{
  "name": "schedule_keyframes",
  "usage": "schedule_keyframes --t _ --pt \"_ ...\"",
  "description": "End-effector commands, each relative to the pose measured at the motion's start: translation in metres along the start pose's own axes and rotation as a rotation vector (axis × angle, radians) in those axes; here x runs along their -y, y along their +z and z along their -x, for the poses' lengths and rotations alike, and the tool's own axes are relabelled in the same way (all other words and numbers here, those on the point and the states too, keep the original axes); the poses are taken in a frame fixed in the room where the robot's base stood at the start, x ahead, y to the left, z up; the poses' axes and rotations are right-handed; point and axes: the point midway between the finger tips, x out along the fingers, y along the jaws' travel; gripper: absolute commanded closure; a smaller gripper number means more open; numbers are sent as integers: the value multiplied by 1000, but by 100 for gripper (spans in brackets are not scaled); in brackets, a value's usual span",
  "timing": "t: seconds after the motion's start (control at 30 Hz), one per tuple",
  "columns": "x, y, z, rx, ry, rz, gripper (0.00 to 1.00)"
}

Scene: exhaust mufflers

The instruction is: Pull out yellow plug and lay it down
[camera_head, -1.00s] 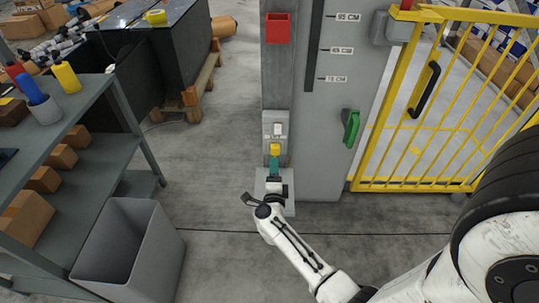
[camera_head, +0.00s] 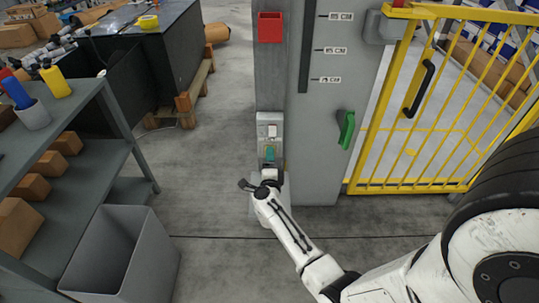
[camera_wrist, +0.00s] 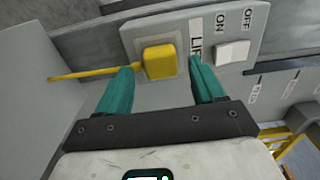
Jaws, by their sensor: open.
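The yellow plug (camera_wrist: 160,61) sits on a grey switch panel (camera_wrist: 247,60) and shows between my green fingers in the wrist view. My gripper (camera_wrist: 162,75) is open, with one finger on each side of the plug; I cannot tell whether they touch it. A yellow cable (camera_wrist: 90,73) runs left from the plug. In the head view my gripper (camera_head: 270,155) is at the lower part of the panel (camera_head: 269,120) on the grey post, and it mostly hides the plug.
A white rocker switch (camera_wrist: 233,52) marked ON and OFF is beside the plug. A green handle (camera_head: 347,130) is on the cabinet to the right, near a yellow gate (camera_head: 440,110). A grey bin (camera_head: 120,260) and a shelf (camera_head: 90,110) stand left. A red box (camera_head: 270,27) is above.

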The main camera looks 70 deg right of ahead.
Motion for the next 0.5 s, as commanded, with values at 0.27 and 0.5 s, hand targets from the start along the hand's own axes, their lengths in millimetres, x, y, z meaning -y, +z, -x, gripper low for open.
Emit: schedule_keyframes --t 0.27,0.5 --pt "0 0 -22 0 0 -1 32" --pt "1 0 -25 1 0 -1 32"
